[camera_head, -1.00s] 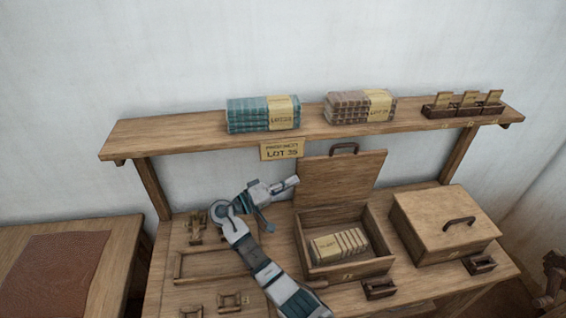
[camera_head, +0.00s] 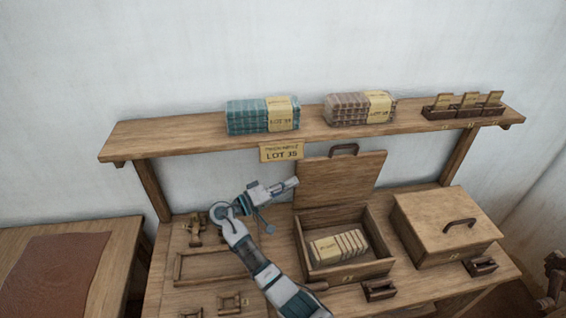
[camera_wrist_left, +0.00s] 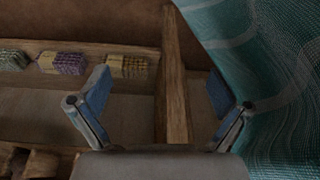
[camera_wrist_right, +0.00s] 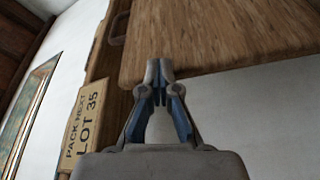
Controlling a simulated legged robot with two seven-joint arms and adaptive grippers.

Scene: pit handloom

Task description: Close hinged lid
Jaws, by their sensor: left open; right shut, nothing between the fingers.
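An open wooden box (camera_head: 303,257) stands on the bench and holds a row of pale labelled blocks (camera_head: 340,246). Its hinged lid (camera_head: 338,181) stands up at the back, with a dark handle (camera_head: 344,150) at its top edge. My right gripper (camera_head: 292,184) is shut and empty beside the lid's left edge. In the right wrist view its fingertips (camera_wrist_right: 159,68) overlap the lid's edge (camera_wrist_right: 225,35); I cannot tell whether they touch. My left gripper (camera_wrist_left: 158,92) shows only in its wrist view, open, with a wooden bar (camera_wrist_left: 174,95) between its fingers in the picture.
A shelf (camera_head: 190,136) with wrapped bundles runs above the bench. A lot sign (camera_head: 282,152) hangs near the lid's upper left corner. A closed box (camera_head: 440,225) stands to the right. Teal cloth (camera_wrist_left: 280,60) is close to my left gripper.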

